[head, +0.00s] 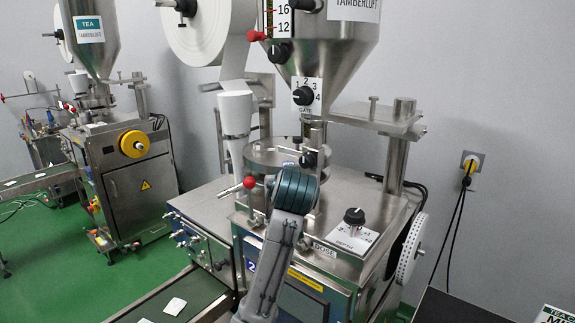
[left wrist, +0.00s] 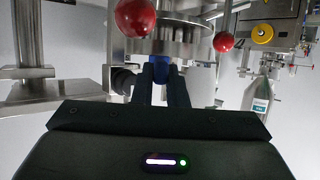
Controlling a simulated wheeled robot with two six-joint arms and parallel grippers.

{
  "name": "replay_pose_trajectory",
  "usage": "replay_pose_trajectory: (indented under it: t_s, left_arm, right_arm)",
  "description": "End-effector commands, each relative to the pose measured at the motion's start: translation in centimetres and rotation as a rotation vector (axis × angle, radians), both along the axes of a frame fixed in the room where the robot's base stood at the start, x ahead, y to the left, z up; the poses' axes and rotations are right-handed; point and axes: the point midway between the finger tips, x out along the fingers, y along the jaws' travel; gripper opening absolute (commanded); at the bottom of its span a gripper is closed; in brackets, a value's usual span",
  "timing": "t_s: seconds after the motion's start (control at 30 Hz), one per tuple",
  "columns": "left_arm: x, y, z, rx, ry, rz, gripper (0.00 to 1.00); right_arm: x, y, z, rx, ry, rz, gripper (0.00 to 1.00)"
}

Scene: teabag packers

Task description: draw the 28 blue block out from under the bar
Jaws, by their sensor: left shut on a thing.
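A blue block (left wrist: 162,74) shows in the left wrist view, between the two dark fingers of my left gripper (left wrist: 161,84). The gripper is shut on it. The block lies just below a round metal part with ribbed sides (left wrist: 178,40); I cannot tell whether it touches it. No number is readable on the block, and I cannot make out which part is the bar. My right gripper is not in view.
Red ball knobs (left wrist: 137,17) (left wrist: 223,42) hang close above the fingers in the left wrist view; one red knob (head: 250,182) is left of my wrist in the head view.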

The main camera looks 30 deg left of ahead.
Motion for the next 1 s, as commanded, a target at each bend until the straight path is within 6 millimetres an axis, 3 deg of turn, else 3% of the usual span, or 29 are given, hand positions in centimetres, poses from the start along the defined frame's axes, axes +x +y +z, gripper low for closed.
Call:
replay_pose_trajectory:
  t_s: [0.7,1.0]
  left_arm:
    - [-5.0,0.4,2.8,0.002,0.0,0.001,0.0]
    - [-5.9,0.5,3.0,0.0,-0.001,0.0,0.0]
  right_arm:
    - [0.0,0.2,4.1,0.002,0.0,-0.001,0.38]
    - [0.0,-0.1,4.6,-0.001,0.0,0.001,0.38]
